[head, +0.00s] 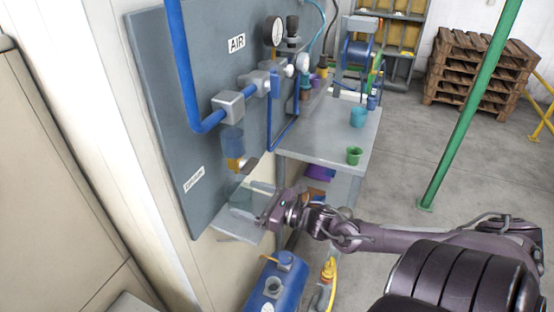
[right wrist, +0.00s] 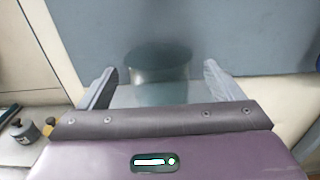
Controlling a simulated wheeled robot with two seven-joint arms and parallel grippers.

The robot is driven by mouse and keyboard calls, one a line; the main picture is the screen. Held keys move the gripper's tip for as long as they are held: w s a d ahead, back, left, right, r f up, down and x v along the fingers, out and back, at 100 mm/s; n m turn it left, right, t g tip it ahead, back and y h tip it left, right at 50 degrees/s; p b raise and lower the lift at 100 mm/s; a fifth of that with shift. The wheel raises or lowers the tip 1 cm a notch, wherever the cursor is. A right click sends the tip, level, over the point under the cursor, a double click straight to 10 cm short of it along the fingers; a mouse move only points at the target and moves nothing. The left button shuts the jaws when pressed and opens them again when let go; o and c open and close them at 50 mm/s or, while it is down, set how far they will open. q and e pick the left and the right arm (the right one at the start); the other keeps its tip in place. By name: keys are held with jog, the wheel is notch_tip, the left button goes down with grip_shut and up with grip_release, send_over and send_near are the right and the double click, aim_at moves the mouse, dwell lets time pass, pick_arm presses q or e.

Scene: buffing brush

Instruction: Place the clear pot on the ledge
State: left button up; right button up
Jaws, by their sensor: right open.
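The clear pot (head: 243,199) is see-through with a grey-green tint. It appears to stand upright on the pale ledge (head: 232,236) at the foot of the grey wall panel. My right gripper (head: 262,204) is right at the pot, reaching in from the right. In the right wrist view the pot (right wrist: 158,75) lies between the two spread fingers of the gripper (right wrist: 160,82), with gaps at both sides. The gripper is open. The pot's base is hard to make out through the tint. My left gripper is not in view.
The grey panel (head: 165,110) with blue pipes and a hanging filter bowl (head: 232,140) rises behind and above the pot. A workbench (head: 325,140) with a green cup (head: 354,155) and a teal cup (head: 358,117) stands to the right. A blue tank (head: 275,285) is below.

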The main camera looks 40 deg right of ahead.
jog(key=p+v, duration=0.1)
jog(key=v, duration=0.7)
jog(key=shift+s, duration=0.25)
jog(key=s+d+f+m+g+h, duration=0.2)
jog(key=s+d+f+m+h, duration=0.25)
jog(key=d+f+m, duration=0.45)
jog(key=s+d+f+m+g+h, duration=0.1)
jog(key=s+d+f+m+h, duration=0.2)
jog(key=d+f+m+h, duration=0.55)
jog(key=s+a+f+m+g+y, duration=0.15)
jog(key=s+f+m, duration=0.3)
jog(key=f, duration=0.45)
jog(key=s+a+f+m+g+y, duration=0.1)
jog(key=s+a+f+m+g, duration=0.3)
jog(key=f, duration=0.5)
jog(key=s+a+f+m+g+y, duration=0.1)
jog(key=s+a+f+m+g, duration=0.2)
jog(key=a, duration=1)
jog(key=s+a+f+m+g+y, duration=0.2)
jog(key=s+a+f+m+g, duration=0.2)
jog(key=s+a+f+m, duration=0.5)
jog(key=s+a+f, duration=0.4)
jog(key=f, duration=0.1)
jog(key=shift+a, duration=0.25)
jog(key=shift+y, duration=0.25)
